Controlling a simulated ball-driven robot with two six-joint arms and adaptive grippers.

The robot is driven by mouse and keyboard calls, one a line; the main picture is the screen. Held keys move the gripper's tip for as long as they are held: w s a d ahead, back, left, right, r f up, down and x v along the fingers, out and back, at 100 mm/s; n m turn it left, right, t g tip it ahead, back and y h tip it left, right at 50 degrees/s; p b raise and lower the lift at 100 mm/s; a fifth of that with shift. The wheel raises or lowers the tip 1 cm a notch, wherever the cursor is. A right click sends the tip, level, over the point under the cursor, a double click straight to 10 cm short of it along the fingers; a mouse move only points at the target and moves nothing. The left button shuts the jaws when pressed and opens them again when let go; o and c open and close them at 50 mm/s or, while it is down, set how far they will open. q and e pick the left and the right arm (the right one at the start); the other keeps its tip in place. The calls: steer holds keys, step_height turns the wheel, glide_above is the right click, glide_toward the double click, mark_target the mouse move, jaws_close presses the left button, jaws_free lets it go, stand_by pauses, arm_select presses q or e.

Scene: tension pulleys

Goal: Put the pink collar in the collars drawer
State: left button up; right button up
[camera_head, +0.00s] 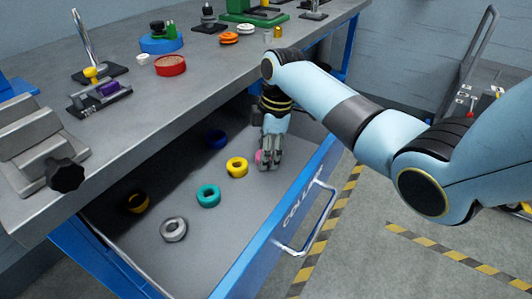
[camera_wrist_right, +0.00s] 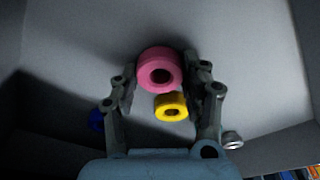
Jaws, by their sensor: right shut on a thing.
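The pink collar (camera_head: 259,156) is at my right gripper (camera_head: 268,163), inside the open drawer marked with letters beginning "COLL" (camera_head: 235,279). In the right wrist view the pink collar (camera_wrist_right: 148,60) sits between the two fingers of my right gripper (camera_wrist_right: 160,84), which is shut on it. The fingers point down into the drawer near its right end. I cannot tell whether the collar touches the drawer floor. My left gripper is not in view.
The drawer holds a yellow collar (camera_head: 237,175) beside the gripper, a teal collar (camera_head: 209,203), a grey collar (camera_head: 173,238), a blue collar (camera_head: 217,133) and a dark yellow collar (camera_head: 134,209). The workbench (camera_head: 150,115) overhangs the drawer's back. Bare floor shows between the collars.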

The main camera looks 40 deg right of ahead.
steer(key=o, duration=1.1)
steer(key=r, duration=0.4)
steer(key=d+r+p, duration=0.1)
steer(key=r, duration=0.3)
steer(key=r+p, duration=0.1)
steer(key=r, duration=0.3)
steer(key=shift+s+d, duration=0.35)
